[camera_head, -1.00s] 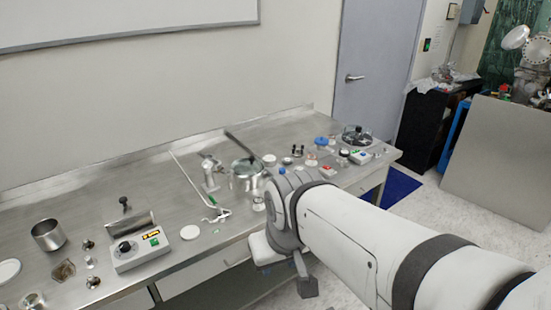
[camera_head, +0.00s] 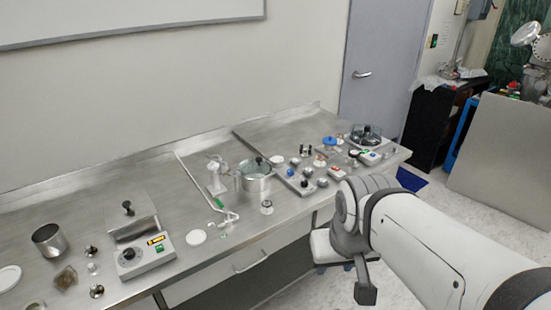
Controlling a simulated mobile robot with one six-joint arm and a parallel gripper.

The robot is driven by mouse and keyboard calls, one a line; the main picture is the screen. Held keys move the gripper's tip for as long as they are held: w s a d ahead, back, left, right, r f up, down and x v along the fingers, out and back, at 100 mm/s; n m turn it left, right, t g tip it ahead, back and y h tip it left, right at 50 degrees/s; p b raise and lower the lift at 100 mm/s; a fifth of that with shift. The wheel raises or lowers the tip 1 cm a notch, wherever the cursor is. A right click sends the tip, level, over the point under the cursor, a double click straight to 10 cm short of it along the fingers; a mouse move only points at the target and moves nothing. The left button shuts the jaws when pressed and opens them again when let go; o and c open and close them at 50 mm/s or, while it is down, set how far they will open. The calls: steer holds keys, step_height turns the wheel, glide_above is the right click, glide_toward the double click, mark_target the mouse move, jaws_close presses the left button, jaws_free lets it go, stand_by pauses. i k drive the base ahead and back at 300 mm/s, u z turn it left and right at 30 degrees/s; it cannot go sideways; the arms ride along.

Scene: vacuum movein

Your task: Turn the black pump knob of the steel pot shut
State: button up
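The steel pot (camera_head: 255,184) stands on the steel bench, near its middle and toward the front edge. A small black knob (camera_head: 258,161) shows at its top; its turn position is too small to read. My arm reaches in from the lower right and bends down in front of the bench. A dark block (camera_head: 366,292) hangs at its lower end, which may be my gripper; no fingers can be made out. It is apart from the pot, lower and to the right, and I cannot tell whether it is open or shut.
A control box (camera_head: 145,257) and an open steel cup (camera_head: 47,240) stand at the left. A white-and-green rod (camera_head: 208,195) lies left of the pot. Several small parts crowd the bench to its right. A glass dish (camera_head: 367,136) stands at the right end.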

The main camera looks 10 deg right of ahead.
mark_target(304, 184)
steer(key=i, duration=0.95)
steer(key=z, duration=0.2)
